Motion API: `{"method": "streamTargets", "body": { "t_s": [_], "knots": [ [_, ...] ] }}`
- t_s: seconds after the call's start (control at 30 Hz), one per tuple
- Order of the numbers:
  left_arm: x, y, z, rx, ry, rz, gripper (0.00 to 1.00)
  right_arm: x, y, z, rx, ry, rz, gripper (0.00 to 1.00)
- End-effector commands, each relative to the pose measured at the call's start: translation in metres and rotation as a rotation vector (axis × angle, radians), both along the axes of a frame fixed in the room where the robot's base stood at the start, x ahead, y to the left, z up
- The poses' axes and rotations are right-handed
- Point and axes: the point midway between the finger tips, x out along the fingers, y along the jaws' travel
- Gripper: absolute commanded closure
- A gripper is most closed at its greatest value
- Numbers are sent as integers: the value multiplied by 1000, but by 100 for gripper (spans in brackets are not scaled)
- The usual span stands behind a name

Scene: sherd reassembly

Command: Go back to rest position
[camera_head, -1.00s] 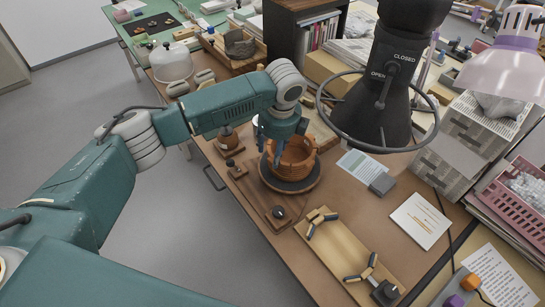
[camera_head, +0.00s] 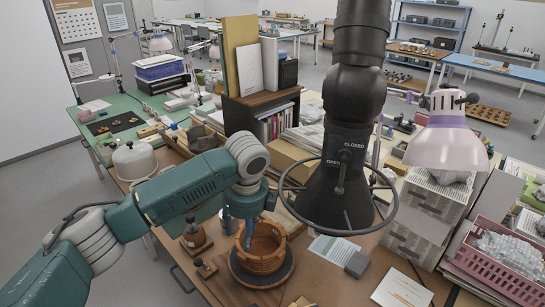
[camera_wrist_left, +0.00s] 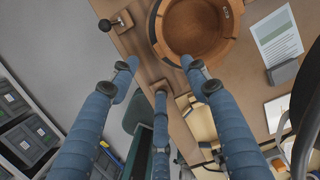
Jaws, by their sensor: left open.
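A broken terracotta pot (camera_head: 261,250) with an uneven rim stands upright on a dark round turntable (camera_head: 284,276) on the brown bench. In the left wrist view the pot (camera_wrist_left: 200,27) is at the top, and I look into its hollow inside. My left gripper (camera_head: 247,228) is at the pot's left far side in the head view, near the rim. Its blue fingers (camera_wrist_left: 160,72) are spread open with nothing between them. Whether a finger touches the rim I cannot tell. My right gripper is in neither current view.
A black funnel-shaped extraction hood (camera_head: 335,195) with a ring hangs right of the pot. A white paper (camera_head: 402,290), a pink crate (camera_head: 495,262) and a lilac lamp (camera_head: 447,140) are at the right. Grey floor lies left of the bench.

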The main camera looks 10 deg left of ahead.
Motion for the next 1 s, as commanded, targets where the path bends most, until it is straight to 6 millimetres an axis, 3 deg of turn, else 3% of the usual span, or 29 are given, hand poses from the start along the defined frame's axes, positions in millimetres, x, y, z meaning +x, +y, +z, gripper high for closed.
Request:
{"method": "streamTargets", "body": {
  "t_s": [0.17, 0.3, 0.4, 0.53, 0.67, 0.8, 1.0],
  "knots": [
    [-25, -28, -34, -65, 6, 36, 53, 0, 0, 0, 0, 0, 0, 60],
    [-69, -73, -78, -204, 3, 165, 53, 0, 0, 0, 0, 0, 0, 60],
    [-101, -97, -100, -320, 0, 317, 53, 0, 0, 0, 0, 0, 0, 60],
    [-141, -112, -120, -456, 3, 567, 53, 0, 0, 0, 0, 0, 0, 60],
    [-176, -104, -134, -556, 3, 872, 53, 0, 0, 0, 1, 0, -1, 60],
    [-210, -73, -144, -610, -18, 1205, 53, 0, 1, 0, 1, 0, 0, 60],
    [-247, -27, -152, -608, -69, 1523, 53, 0, 1, 0, 1, 0, 0, 60]
  ]
}}
